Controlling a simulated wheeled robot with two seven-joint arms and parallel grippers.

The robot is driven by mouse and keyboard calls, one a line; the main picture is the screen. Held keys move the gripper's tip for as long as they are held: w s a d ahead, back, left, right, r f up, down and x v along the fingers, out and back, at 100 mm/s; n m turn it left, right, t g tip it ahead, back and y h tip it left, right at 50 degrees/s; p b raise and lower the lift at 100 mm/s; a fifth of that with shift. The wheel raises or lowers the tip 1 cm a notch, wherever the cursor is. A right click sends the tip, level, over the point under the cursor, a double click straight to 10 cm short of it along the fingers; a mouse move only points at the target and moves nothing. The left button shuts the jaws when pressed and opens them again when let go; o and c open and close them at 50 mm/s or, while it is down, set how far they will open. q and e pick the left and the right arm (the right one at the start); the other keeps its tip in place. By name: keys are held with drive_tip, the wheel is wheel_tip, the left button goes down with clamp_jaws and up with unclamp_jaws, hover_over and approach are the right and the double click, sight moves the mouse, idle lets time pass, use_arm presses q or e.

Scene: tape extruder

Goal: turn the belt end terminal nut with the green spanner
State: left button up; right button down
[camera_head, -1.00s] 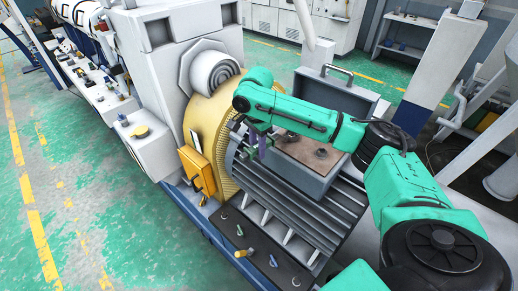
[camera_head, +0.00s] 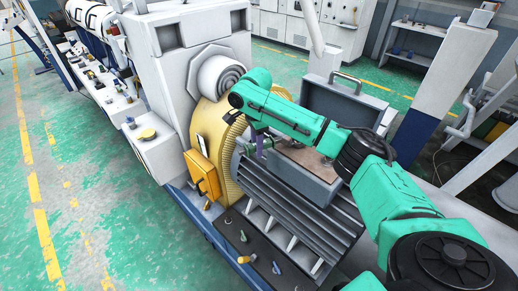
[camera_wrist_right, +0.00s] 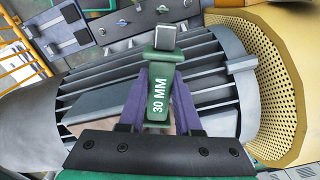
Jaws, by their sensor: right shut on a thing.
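My right gripper (camera_wrist_right: 160,105) has purple fingers and is shut on the green spanner (camera_wrist_right: 158,88), which is marked 30 MM. The spanner points away from the gripper in the right wrist view. Its far end meets a grey metal block (camera_wrist_right: 164,36), which may be the terminal nut; I cannot tell whether the jaw is seated around it. A second, similar grey block (camera_wrist_right: 241,64) stands to the right. In the head view the right gripper (camera_head: 260,147) hangs over the ribbed motor body, and the spanner is hard to make out there. My left gripper is not in view.
The yellow perforated guard (camera_wrist_right: 283,75) curves close on the right of the wrist view.

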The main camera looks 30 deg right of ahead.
drive_tip(key=shift+w+m, duration=0.4)
drive_tip(key=shift+w, duration=0.1)
drive_tip(key=shift+w+d+m, duration=0.2)
drive_tip(key=shift+w+m, duration=0.25)
drive_tip(key=shift+w, duration=0.2)
drive_tip(key=shift+w+d+m, duration=0.15)
drive_tip(key=shift+w+m, duration=0.3)
drive_tip(key=shift+w, duration=0.15)
drive_tip(key=shift+w, duration=0.1)
drive_tip(key=shift+m, duration=0.8)
drive_tip(key=shift+w+d+r, duration=0.15)
drive_tip(key=shift+w+r, duration=0.15)
drive_tip(key=shift+r, duration=0.55)
drive_tip(key=shift+w+d+r, duration=0.1)
drive_tip(key=shift+w+r, duration=0.15)
drive_tip(key=shift+r, duration=0.55)
drive_tip(key=shift+w+d+r, duration=0.15)
drive_tip(key=shift+w+r, duration=0.15)
drive_tip(key=shift+r, duration=0.55)
